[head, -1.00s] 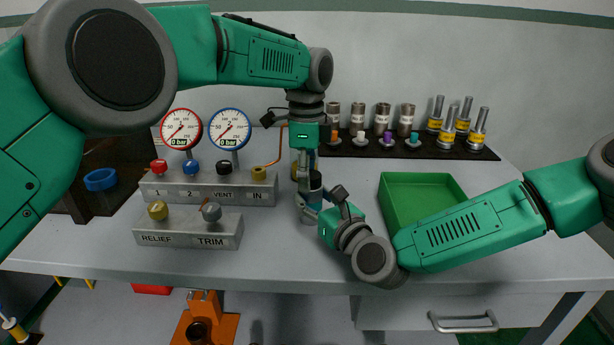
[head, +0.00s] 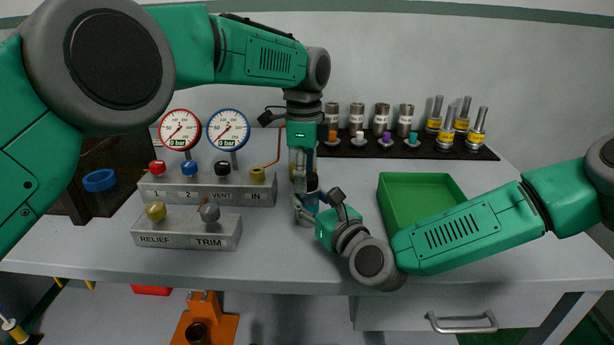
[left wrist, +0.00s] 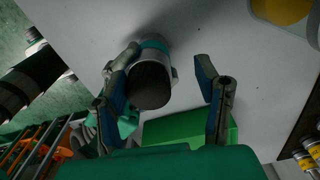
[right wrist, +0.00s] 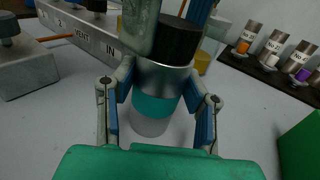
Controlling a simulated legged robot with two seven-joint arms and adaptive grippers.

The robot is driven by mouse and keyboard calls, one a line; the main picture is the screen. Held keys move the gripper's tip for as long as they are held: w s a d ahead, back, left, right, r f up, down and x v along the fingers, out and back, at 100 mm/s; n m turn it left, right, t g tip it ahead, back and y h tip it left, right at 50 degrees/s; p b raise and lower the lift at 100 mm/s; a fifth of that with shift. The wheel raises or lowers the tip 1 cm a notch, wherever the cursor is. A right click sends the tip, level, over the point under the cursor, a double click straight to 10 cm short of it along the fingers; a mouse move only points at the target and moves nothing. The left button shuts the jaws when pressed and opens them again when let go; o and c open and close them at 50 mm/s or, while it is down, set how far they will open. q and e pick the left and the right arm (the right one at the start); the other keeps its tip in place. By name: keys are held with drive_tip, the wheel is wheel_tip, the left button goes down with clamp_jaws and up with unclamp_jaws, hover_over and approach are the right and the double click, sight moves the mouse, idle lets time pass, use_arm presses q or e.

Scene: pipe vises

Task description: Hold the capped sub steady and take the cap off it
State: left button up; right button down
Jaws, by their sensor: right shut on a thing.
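The capped sub stands upright, with a silver body (right wrist: 163,78), a teal band (right wrist: 155,104) and a pale lower end. Its black cap (right wrist: 177,40) is on top; it also shows from above in the left wrist view (left wrist: 150,86). My right gripper (right wrist: 160,100) is shut on the sub's body, one finger on each side. My left gripper (left wrist: 165,75) points down from above and is open. The cap lies between its fingers, closer to the left one in that view, with a clear gap to the right one. In the head view the arms partly hide the sub (head: 307,208).
A green tray (head: 385,205) is right of the sub. A valve manifold (head: 205,190) with two gauges and a RELIEF/TRIM block (head: 185,233) stand to the left. A dark rack (head: 355,148) of several fittings is at the back. The table's front is clear.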

use_arm(q)
drive_tip(key=shift+s+d, duration=0.1)
drive_tip(key=shift+s, duration=0.05)
wheel_tip(320, 180, up, 4)
drive_tip(key=shift+r, duration=0.15)
drive_tip(key=shift+d+r, duration=0.1)
drive_tip(key=shift+c, duration=0.5)
drive_tip(key=m, duration=0.1)
drive_tip(key=r+m, duration=0.1)
drive_tip(key=m, duration=0.3)
drive_tip(key=shift+s+d+r, duration=0.2)
drive_tip(key=shift+d+r, duration=0.05)
drive_tip(key=m, duration=0.2)
drive_tip(key=r+m, duration=0.1)
drive_tip(key=m, duration=0.3)
drive_tip(key=shift+s+d+r+m, duration=0.1)
drive_tip(key=shift+r+m, duration=0.2)
drive_tip(key=shift+r, duration=0.1)
drive_tip(key=shift+f, duration=3.95)
